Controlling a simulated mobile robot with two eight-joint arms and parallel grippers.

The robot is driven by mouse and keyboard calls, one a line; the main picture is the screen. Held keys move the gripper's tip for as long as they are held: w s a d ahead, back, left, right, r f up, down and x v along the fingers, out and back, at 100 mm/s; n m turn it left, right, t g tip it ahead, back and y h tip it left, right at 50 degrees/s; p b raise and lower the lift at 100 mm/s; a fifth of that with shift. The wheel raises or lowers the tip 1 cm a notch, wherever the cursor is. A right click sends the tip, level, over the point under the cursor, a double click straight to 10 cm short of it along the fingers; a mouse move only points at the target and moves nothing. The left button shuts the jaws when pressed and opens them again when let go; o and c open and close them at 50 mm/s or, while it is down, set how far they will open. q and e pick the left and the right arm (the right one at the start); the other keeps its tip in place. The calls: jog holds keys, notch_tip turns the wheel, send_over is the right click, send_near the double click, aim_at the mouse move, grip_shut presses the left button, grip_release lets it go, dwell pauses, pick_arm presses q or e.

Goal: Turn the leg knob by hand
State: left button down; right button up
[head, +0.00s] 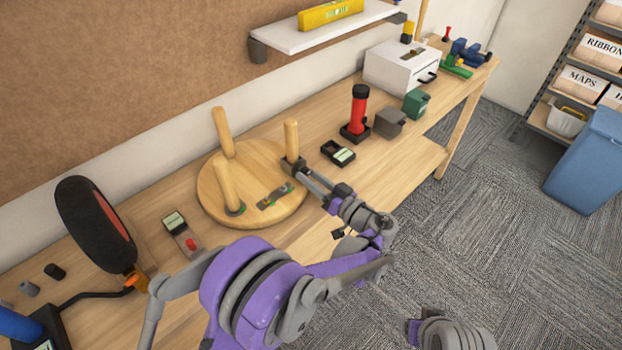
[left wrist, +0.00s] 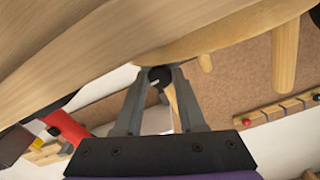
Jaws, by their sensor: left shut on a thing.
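A round wooden stool seat (head: 255,158) lies upside down on the workbench, with wooden legs standing up from it. My left gripper (head: 294,166) is at the foot of the right-hand leg (head: 291,138), at the seat's right edge. In the left wrist view, a dark round knob with a pale mark (left wrist: 160,76) sits between the fingertips of my left gripper (left wrist: 158,80), which is shut on it. The knob is hidden by the gripper in the head view.
A dark strip with green marks (head: 275,196) lies on the seat. Near the seat on the workbench (head: 322,192) are a small black tray (head: 338,153), a red flashlight-like object (head: 358,112) and a device with a red button (head: 183,236). A black-and-red padded disc (head: 92,222) stands at left.

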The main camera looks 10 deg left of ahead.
pick_arm(q)
jog(key=c, duration=0.5)
grip_release()
jog(key=v, duration=1)
jog(key=shift+s+d, duration=0.3)
